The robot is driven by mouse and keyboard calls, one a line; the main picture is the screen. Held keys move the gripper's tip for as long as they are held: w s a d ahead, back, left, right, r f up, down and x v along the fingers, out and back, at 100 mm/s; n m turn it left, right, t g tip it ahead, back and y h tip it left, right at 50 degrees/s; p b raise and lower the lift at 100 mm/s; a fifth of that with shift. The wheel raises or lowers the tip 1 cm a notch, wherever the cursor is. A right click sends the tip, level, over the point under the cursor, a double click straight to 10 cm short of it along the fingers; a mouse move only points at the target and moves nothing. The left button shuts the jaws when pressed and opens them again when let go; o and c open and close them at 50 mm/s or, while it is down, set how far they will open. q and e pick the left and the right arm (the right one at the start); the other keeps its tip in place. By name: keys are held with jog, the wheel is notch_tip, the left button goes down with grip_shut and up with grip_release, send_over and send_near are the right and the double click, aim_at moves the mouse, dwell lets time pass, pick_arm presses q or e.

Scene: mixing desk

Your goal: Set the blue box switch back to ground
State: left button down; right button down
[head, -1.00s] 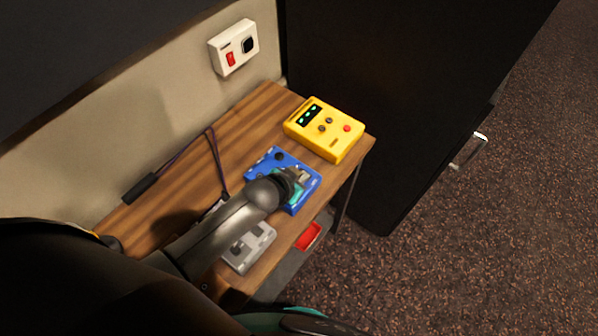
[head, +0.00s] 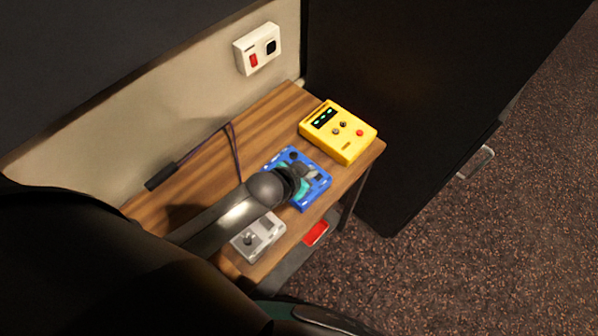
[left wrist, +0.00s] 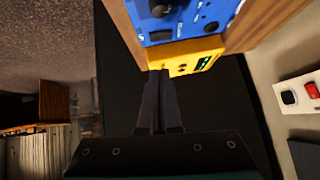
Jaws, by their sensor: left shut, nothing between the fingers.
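The blue box (head: 322,191) lies on the wooden desk, between the yellow device and the grey box. My left arm and wrist cover its middle in the head view. In the left wrist view the blue box (left wrist: 190,14) shows at the top, cut by the frame edge, with a dark knob (left wrist: 212,27) and other dark controls on its face. I cannot tell which way its switch is set. My left gripper (left wrist: 160,73) is shut and empty, its fingertips appearing just below the yellow device in that view. My right gripper is not in view.
The yellow device (head: 340,130) stands at the desk's far end. The grey box (head: 257,238) is nearer, beside my arm. A white wall unit (head: 257,49) with a red switch hangs above. A cable (head: 205,150) lies along the wall. A dark cabinet (head: 400,100) stands beyond.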

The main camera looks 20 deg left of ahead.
pick_arm(q)
jog(key=v, duration=0.6)
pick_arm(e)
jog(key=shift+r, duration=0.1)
pick_arm(q)
jog(key=shift+s+a+r, duration=0.1)
jog(key=shift+s+r, duration=0.05)
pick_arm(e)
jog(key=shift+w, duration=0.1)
